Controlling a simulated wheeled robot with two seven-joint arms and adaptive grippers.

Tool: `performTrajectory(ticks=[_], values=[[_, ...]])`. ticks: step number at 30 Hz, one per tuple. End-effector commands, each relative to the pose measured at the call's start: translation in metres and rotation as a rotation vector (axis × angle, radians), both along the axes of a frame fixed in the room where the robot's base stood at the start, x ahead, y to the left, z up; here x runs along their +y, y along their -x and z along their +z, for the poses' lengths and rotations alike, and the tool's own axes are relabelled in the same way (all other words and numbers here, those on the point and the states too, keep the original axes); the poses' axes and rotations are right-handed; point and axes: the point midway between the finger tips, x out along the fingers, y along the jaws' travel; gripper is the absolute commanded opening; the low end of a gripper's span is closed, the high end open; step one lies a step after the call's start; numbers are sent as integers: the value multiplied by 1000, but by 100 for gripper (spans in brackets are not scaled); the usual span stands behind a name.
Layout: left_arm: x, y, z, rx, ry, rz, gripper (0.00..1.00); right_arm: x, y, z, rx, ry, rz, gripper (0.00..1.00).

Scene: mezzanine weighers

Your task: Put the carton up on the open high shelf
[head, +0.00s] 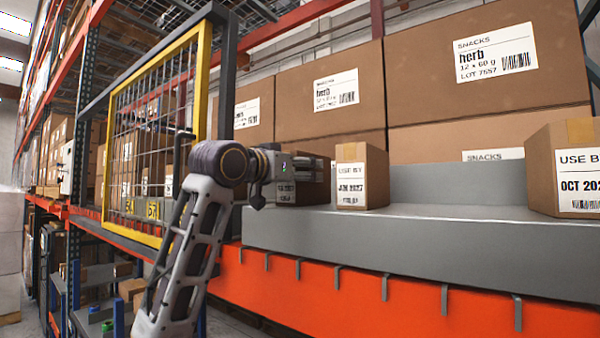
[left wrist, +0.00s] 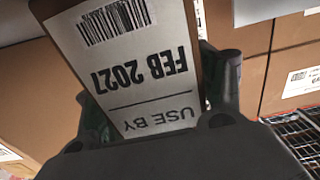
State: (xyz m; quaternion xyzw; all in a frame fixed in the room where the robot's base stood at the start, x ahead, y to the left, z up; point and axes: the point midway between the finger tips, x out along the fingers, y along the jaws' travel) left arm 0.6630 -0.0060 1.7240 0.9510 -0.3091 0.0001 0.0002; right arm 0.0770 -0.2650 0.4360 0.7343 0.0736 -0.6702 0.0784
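My left gripper (head: 284,170) comes in from the left in the head view, at the left end of the grey shelf (head: 430,232). It is shut on a brown carton (head: 313,184), which is partly hidden behind the gripper. In the left wrist view the carton's label (left wrist: 150,60) reads USE BY FEB 2027 upside down, with a finger on either side of the carton. I cannot tell whether the carton touches the shelf. A similar carton labelled JAN 2027 (head: 374,178) stands upright just right of it. My right gripper is not in view.
A carton labelled OCT (head: 545,175) stands at the shelf's right end, with clear shelf between it and the JAN carton. Large snack boxes (head: 330,100) are stacked behind. A yellow-framed mesh gate (head: 203,80) stands left of my arm. An orange beam (head: 350,290) runs along the front.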

Motion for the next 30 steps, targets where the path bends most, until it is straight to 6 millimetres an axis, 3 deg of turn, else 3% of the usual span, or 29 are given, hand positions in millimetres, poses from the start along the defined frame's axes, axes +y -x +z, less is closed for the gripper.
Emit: performTrajectory(ticks=[17, 30], values=[[0, 0, 3, 0, 0, 0, 84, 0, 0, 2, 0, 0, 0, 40], [29, 39, 1, -3, 0, 1, 84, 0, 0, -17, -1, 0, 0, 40]])
